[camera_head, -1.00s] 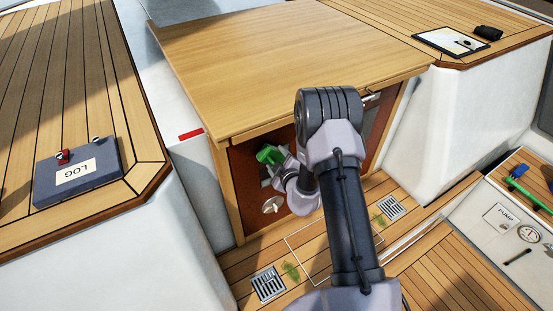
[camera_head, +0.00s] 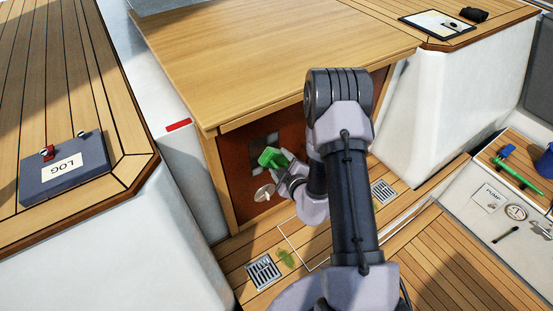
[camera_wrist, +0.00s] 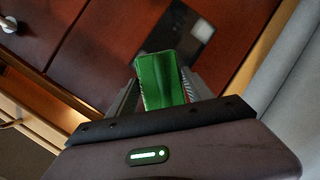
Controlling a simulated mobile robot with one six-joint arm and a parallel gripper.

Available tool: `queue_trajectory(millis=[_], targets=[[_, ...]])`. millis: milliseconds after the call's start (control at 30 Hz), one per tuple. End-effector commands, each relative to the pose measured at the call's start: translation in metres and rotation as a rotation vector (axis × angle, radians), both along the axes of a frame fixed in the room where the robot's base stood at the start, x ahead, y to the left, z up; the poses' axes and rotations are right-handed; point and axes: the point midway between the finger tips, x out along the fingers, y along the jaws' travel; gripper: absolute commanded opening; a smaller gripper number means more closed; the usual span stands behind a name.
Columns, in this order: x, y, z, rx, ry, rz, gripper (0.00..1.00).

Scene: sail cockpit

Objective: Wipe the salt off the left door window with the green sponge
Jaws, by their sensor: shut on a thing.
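My gripper (camera_head: 281,167) is shut on the green sponge (camera_head: 271,158), low in front of the red-brown door under the wooden top. In the wrist view the sponge (camera_wrist: 161,81) sits between the fingers of my gripper (camera_wrist: 165,90), in front of the door's dark window (camera_wrist: 190,30). The left door window (camera_head: 266,138) shows as a grey pane just behind and above the sponge; the sponge and gripper hide part of it. Pale patches show on the pane in the wrist view. I cannot tell whether the sponge touches the pane.
A round metal knob or plate (camera_head: 264,193) is on the door below the sponge. The wooden top (camera_head: 270,55) overhangs the doors. A LOG box (camera_head: 65,170) lies on the left bench. Floor grates (camera_head: 264,272) and green weed (camera_head: 286,259) are below.

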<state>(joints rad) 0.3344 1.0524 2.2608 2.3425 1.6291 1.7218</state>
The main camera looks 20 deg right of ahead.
Motion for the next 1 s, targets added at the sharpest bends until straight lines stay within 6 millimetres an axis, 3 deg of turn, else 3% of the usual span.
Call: queue_trajectory(millis=[467,567,667,900,1000], targets=[[-0.005,-0.001,0.0,0.001,-0.001,-0.001,0.27],[-0.004,-0.002,-0.009,0.001,-0.002,-0.001,0.27],[-0.001,-0.006,-0.041,0.001,-0.006,-0.003,0.27],[0.007,-0.023,-0.137,0.005,-0.017,-0.009,0.27],[0.01,-0.03,-0.165,0.005,-0.02,-0.013,0.27]])
